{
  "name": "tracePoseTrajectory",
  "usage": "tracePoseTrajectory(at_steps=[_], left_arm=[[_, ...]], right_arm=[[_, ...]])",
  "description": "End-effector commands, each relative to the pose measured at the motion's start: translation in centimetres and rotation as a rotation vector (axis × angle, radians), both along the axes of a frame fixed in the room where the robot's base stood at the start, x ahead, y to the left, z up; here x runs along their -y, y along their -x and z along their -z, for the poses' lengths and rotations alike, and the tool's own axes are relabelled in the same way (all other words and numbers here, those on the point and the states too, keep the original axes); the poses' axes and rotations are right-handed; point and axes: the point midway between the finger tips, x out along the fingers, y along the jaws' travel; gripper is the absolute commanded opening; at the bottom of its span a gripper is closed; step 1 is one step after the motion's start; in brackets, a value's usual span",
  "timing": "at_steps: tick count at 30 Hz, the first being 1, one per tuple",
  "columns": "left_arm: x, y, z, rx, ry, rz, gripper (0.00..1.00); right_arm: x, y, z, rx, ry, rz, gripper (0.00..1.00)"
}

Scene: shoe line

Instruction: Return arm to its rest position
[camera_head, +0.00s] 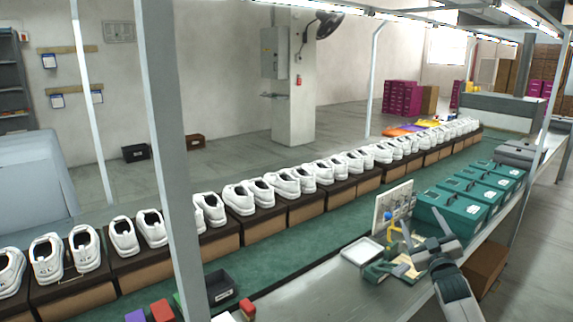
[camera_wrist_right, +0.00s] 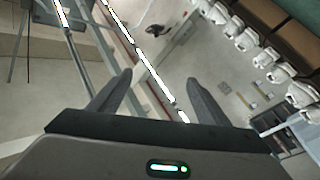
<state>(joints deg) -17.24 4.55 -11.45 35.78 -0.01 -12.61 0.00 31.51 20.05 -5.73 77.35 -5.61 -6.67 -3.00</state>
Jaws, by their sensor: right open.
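My right gripper (camera_head: 420,238) is at the lower right of the head view, raised over the near edge of the bench. Its two fingers are spread with nothing between them. In the right wrist view the open fingers (camera_wrist_right: 160,95) point toward the far wall and ceiling lights, with only empty space between them. A row of white shoes (camera_head: 285,183) on brown boxes runs along the green line (camera_head: 330,218). My left gripper is in neither view.
Teal boxes (camera_head: 455,210) stand right of my right gripper. A white tray (camera_head: 362,252), a small upright board (camera_head: 393,207) and a yellow-green fixture (camera_head: 380,270) are close to it on the left. A dark tray (camera_head: 221,288) is further left. A grey post (camera_head: 170,150) crosses the view.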

Motion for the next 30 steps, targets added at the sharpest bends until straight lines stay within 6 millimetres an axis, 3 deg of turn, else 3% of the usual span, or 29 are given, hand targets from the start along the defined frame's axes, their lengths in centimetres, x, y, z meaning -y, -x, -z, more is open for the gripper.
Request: tracePoseTrajectory(at_steps=[3, 8, 14, 17, 23, 30], left_arm=[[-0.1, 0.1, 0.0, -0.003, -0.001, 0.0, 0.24], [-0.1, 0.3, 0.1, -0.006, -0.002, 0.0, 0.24], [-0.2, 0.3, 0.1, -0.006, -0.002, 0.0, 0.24], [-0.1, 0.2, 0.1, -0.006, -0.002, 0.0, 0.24], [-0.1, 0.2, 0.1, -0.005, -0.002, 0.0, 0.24], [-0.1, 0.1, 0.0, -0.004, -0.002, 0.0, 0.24]], right_arm=[[0.6, -0.4, 2.6, -0.101, -0.17, 0.002, 0.7], [0.2, 0.5, 8.7, -0.183, -0.176, 0.01, 0.7], [-0.5, 2.5, 17.2, -0.302, -0.19, 0.022, 0.7], [-1.0, 4.3, 22.6, -0.377, -0.199, 0.028, 0.7], [-2.3, 9.6, 34.1, -0.547, -0.22, 0.047, 0.7], [-4.0, 18.2, 46.6, -0.748, -0.241, 0.066, 0.7]])
